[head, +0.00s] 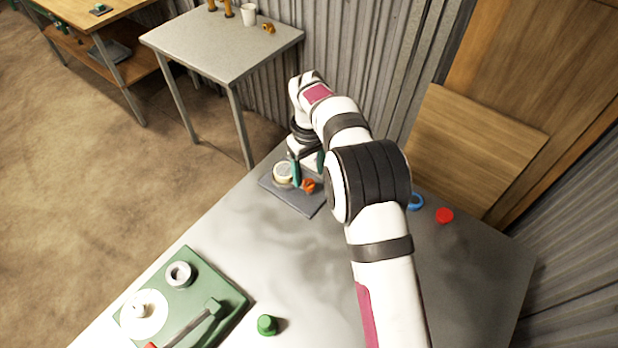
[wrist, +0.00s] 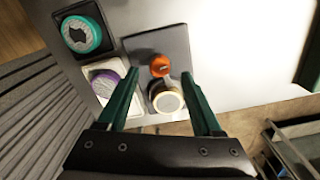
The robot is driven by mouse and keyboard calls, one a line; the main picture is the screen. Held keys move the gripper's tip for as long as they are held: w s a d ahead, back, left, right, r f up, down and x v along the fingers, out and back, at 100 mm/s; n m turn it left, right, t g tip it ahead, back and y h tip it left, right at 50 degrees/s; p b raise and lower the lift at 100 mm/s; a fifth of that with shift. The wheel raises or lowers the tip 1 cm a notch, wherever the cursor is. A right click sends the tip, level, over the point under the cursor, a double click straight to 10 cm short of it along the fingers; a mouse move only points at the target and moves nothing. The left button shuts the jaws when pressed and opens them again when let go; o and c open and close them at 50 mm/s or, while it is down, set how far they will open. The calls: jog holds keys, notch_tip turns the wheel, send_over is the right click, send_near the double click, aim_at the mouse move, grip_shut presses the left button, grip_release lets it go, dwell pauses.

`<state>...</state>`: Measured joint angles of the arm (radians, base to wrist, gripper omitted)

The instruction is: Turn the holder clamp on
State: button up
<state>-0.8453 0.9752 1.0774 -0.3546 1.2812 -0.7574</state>
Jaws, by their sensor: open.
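A dark grey plate (head: 312,205) lies at the far end of the grey table, and it also shows in the wrist view (wrist: 180,42). It bears a cream-topped round part (head: 283,173) and a small orange knob (head: 308,186), which look like the holder and its clamp. In the wrist view the orange knob (wrist: 160,65) sits just above the cream round part (wrist: 168,102). My gripper (head: 307,175) is over the plate with its green fingers apart. In the wrist view the knob lies between the fingertips (wrist: 160,74), with no clear contact.
A green board (head: 225,285) and a green knob (head: 267,325) are at the near left. A blue ring (head: 416,201) and red disc (head: 444,215) lie right. The table's middle is clear.

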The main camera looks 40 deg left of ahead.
aim_at(309, 182)
jog(key=shift+f, duration=1.75)
